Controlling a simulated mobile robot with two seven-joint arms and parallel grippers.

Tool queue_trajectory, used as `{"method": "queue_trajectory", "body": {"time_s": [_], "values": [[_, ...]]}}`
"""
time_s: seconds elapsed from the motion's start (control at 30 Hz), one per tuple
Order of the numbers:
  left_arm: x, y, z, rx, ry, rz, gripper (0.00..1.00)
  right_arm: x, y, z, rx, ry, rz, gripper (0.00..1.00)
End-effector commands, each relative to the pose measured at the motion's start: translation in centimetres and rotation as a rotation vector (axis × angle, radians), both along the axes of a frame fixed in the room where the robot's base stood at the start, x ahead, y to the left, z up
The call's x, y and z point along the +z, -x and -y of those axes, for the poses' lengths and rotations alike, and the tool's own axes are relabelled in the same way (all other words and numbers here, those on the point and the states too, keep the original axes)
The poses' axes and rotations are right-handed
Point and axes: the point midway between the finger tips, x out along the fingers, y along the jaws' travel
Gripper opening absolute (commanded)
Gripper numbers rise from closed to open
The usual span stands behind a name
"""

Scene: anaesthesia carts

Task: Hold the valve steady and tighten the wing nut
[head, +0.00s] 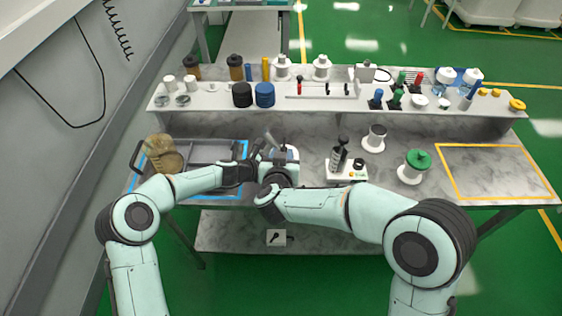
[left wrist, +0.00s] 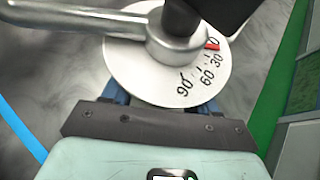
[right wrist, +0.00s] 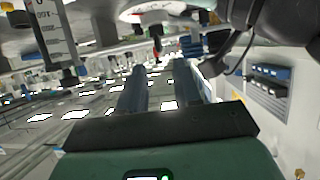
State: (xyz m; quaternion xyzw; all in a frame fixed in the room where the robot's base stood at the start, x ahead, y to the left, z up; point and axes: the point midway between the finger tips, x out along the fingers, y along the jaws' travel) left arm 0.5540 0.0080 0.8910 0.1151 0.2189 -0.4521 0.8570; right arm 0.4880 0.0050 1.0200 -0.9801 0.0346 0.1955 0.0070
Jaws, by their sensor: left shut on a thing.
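The valve shows in the left wrist view as a white dial (left wrist: 135,75) marked 90, 60, 30 and 0, with a red mark near the 0. A metal lever (left wrist: 75,18) with a round hub lies across it. My left gripper (left wrist: 160,98) is shut at the valve, its blue fingers running under the dial; the gripped part is hidden. A dark part covers the hub's top, and I cannot make out the wing nut. In the head view the white valve (head: 291,152) is mostly hidden behind my grippers. My right gripper (right wrist: 165,78) is open and empty, close by.
A blue-edged tray area (head: 200,152) with a brown round object (head: 162,153) lies left. A black-topped device (head: 340,158), a white spool (head: 374,138) and a green-topped spool (head: 414,166) stand right. A crowded shelf (head: 330,100) runs behind. The yellow-outlined area (head: 492,170) is clear.

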Motion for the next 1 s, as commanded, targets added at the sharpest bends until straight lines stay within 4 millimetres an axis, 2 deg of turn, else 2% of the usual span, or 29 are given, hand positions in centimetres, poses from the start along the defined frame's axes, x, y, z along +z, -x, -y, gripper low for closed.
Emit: {"method": "queue_trajectory", "body": {"time_s": [0.1,0.2,0.33,0.57,0.77,1.0], "values": [[0.1,0.0,0.0,0.000,0.000,0.002,0.41,0.9,2.0,-0.2,0.002,0.000,0.001,0.33],[0.1,0.0,0.0,0.000,0.000,0.002,0.41,1.3,3.0,-0.2,0.001,0.001,0.000,0.33],[0.1,0.0,0.0,0.000,0.000,0.002,0.41,1.5,3.7,-0.2,0.000,0.001,-0.001,0.33],[0.1,0.0,0.0,0.000,0.000,0.002,0.41,1.5,3.8,-0.2,-0.001,0.001,-0.001,0.33],[0.1,-0.1,0.0,0.000,0.000,0.002,0.41,2.0,3.2,-0.1,-0.023,0.008,-0.002,0.33],[0.1,-0.1,0.0,0.000,0.000,0.002,0.41,5.0,-0.3,1.2,-0.182,0.062,-0.085,0.33]]}}
